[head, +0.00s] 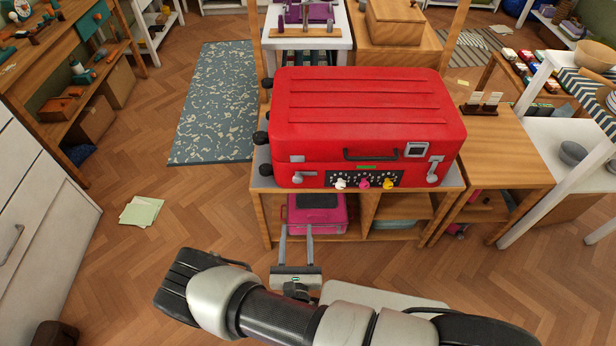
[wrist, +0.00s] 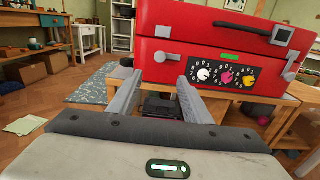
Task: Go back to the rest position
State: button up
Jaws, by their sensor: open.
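My gripper (head: 296,236) is open and empty, in front of the wooden stand (head: 261,215) and below the front of the red suitcase (head: 365,110). In the wrist view its two fingers (wrist: 157,95) point forward, apart, with nothing between them. The red suitcase is shut and lies flat on the stand. Its front has a dark handle, two latches, a lit green bar and a panel with white, pink and yellow dials (wrist: 225,75). My arm stretches across the bottom of the head view.
A pink case (head: 318,215) sits on the stand's lower shelf, partly behind my gripper. A wooden side table (head: 505,150) stands at right. A patterned rug (head: 215,105) and green papers (head: 141,211) lie on the floor at left. The floor left of the stand is mostly clear.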

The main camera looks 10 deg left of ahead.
jog(key=w+d+r+m+g+h, duration=0.1)
jog(key=w+d+r+m+h, duration=0.3)
jog(key=r+m+h, duration=0.3)
jog(key=w+d+r+m+h, duration=0.3)
jog(key=w+r+m+h, duration=0.15)
jog(key=r, duration=0.35)
jog(key=s+d+r+m+g+h, duration=0.3)
jog(key=d+r+m+g+h, duration=0.2)
jog(key=d+r+m+g, duration=0.9)
jog(key=s+d+r+m+g+y, duration=0.2)
jog(key=s+d+r+m+y, duration=0.35)
jog(key=s+d+r, duration=0.2)
jog(key=s+r+m+t+y+p, duration=0.2)
jog(key=r+p, duration=0.5)
jog(key=r, duration=0.5)
jog(key=s+a+r+m+t+y+p, duration=0.1)
jog(key=s+r+m+t+y+p, duration=0.2)
jog(key=r+p, duration=0.4)
notch_tip(320, 180, up, 5)
jog(key=m+y, duration=0.1)
jog(key=m, duration=0.1)
jog(key=shift+s+m+y, duration=0.25)
jog(key=shift+m+y, duration=0.05)
